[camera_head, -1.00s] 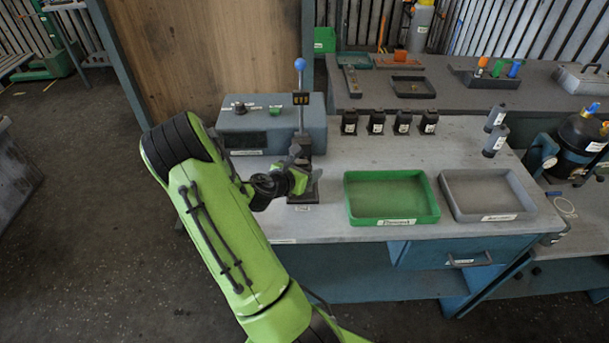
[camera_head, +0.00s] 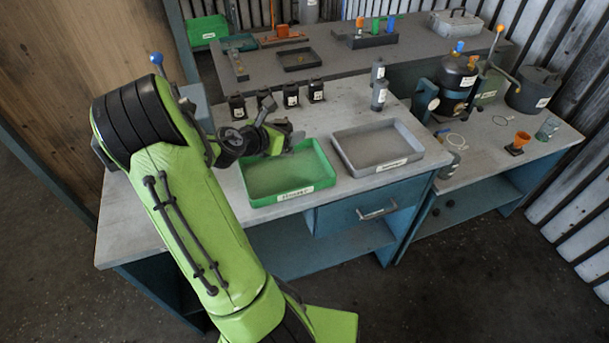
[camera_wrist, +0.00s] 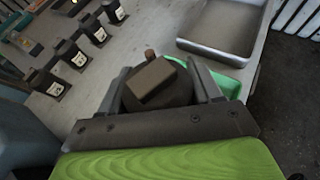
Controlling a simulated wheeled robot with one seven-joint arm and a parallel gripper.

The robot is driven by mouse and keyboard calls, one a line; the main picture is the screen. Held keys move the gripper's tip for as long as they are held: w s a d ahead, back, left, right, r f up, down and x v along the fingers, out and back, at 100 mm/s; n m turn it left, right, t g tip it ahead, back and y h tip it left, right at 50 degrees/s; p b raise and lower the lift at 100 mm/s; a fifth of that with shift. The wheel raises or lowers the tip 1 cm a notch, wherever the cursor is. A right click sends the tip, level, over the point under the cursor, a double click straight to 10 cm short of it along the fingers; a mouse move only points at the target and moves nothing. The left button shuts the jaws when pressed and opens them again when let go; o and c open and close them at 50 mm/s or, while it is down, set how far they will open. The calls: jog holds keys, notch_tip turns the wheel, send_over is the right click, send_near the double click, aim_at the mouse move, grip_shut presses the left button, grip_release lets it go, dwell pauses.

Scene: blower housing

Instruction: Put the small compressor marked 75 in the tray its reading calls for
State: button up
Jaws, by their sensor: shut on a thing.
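My gripper (camera_head: 288,138) is shut on a dark compressor, held up above the back of the green tray (camera_head: 292,193). In the wrist view the held compressor (camera_wrist: 152,82) sits between the two fingers, with a brownish block-shaped face towards the camera; no number shows on it. The green tray shows partly behind the right finger in the wrist view (camera_wrist: 229,86). The grey tray (camera_head: 417,160) stands to the right of the green one and is empty. Both trays have front labels too small to read surely. The green tray's visible floor is bare.
Several small black units (camera_head: 316,91) with white labels stand in a row behind the gripper. Two grey cylinders (camera_head: 379,95) stand behind the grey tray. The test stand is mostly hidden behind my arm; its blue knob (camera_head: 156,59) shows. A drawer (camera_head: 370,205) is below the trays.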

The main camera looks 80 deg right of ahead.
notch_tip(320, 180, down, 10)
jog(key=b, duration=0.3)
jog(key=shift+s+b, duration=0.15)
jog(key=shift+b, duration=0.25)
jog(key=shift+r, duration=0.1)
jog(key=o, duration=1.5)
